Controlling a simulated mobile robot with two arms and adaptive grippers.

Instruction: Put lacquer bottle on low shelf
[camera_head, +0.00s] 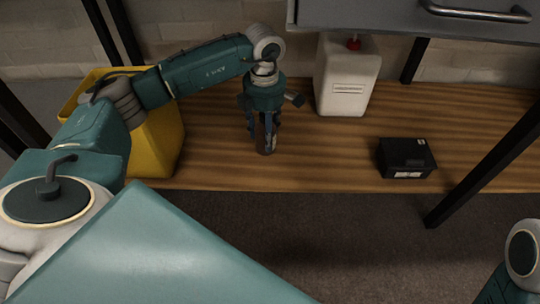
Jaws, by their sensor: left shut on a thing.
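My left gripper (265,122) points down over the low wooden shelf (225,167) and is shut on a dark, narrow bottle (267,146). The bottle is upright between the fingers, and its upper part is hidden by them. Its bottom end is at or just above the shelf boards; I cannot tell whether it touches. My right gripper is not in view; only a piece of my right arm shows at the lower right corner.
A yellow bin (168,140) stands left of the gripper. A white jug with a red cap (345,82) stands behind right. A black box (406,158) lies to the right. A grey drawer unit (400,18) hangs above. Black posts (490,165) frame the shelf. Boards between bottle and box are clear.

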